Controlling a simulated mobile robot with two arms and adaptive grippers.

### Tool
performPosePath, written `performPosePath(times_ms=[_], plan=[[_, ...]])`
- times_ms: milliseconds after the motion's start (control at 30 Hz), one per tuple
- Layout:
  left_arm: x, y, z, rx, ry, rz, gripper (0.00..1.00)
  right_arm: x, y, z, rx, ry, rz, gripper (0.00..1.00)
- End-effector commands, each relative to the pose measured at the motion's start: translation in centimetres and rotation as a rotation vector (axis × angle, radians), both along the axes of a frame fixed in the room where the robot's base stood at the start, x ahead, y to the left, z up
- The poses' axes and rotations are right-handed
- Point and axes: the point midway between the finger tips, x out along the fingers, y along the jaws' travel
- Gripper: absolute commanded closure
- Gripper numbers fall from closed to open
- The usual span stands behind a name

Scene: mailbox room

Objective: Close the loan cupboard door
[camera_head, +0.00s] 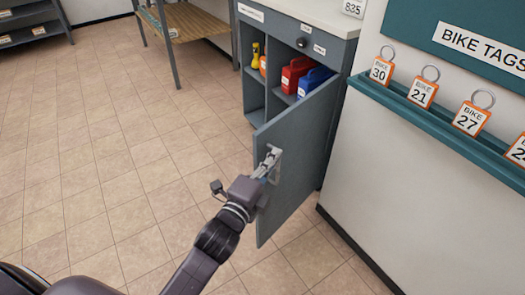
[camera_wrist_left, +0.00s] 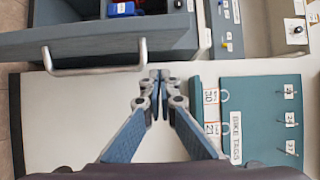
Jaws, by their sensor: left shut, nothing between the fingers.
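The grey loan cupboard (camera_head: 250,85) stands against the wall with its door (camera_head: 300,150) swung wide open toward me. The door carries a silver bar handle (camera_head: 274,165) near its free edge. In the left wrist view the handle (camera_wrist_left: 95,71) shows on the door (camera_wrist_left: 60,40) at upper left. My left gripper (camera_head: 272,155) is at the handle, its fingers shut with nothing between them. In the left wrist view the fingertips (camera_wrist_left: 158,76) sit just right of the handle's end; I cannot tell whether they touch. My right gripper is not in view.
Red (camera_head: 297,73) and blue (camera_head: 314,81) items and a yellow one (camera_head: 255,54) stand inside the cupboard. A teal rail of bike tags (camera_head: 430,115) runs along the right wall. A shelf table (camera_head: 190,22) stands behind. The tiled floor (camera_head: 100,160) at left is clear.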

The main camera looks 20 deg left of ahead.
Motion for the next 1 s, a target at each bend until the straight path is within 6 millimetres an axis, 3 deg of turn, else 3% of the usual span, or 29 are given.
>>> performPosePath(times_ms=[100,300,1000], plan=[[0.8,1.8,0.0,0.005,-0.001,0.000,1.00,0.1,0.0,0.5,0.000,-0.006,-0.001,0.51],[1.5,3.4,0.0,0.001,0.000,0.000,1.00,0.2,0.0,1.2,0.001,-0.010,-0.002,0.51],[1.7,4.6,0.0,0.000,-0.001,0.003,1.00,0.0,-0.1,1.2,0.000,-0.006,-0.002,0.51]])
